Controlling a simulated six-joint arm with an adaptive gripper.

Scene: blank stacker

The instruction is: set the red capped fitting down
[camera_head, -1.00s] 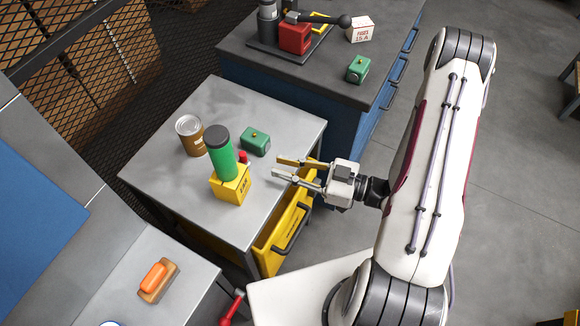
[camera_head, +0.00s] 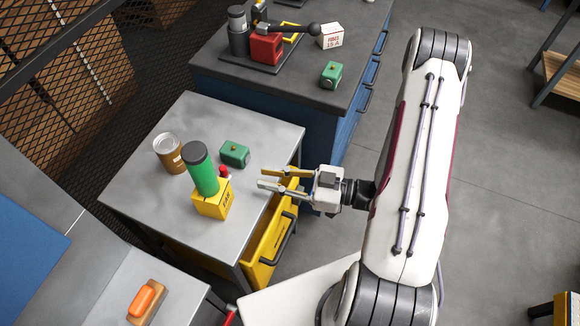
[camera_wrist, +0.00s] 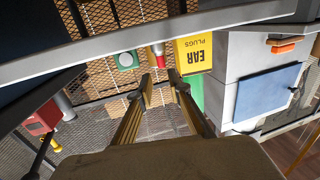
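The red capped fitting (camera_head: 224,171) stands on the grey table (camera_head: 165,212), partly hidden behind the yellow ear plugs box (camera_head: 211,204). In the wrist view the fitting (camera_wrist: 158,48) shows a red cap and a pale body, beside the ear plugs box (camera_wrist: 195,54). My gripper (camera_head: 262,178) is to the right of the fitting, near the table's right edge. Its fingers are apart with nothing between them. In the wrist view my gripper (camera_wrist: 160,80) has the fitting beyond its fingertips, apart from them.
A green cylinder with a dark cap (camera_head: 203,172) is by the ear plugs box. A green block (camera_head: 235,153) and a brown can (camera_head: 168,153) stand behind. A yellow drawer (camera_head: 268,243) is under the table's right side. The front of the tabletop is clear.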

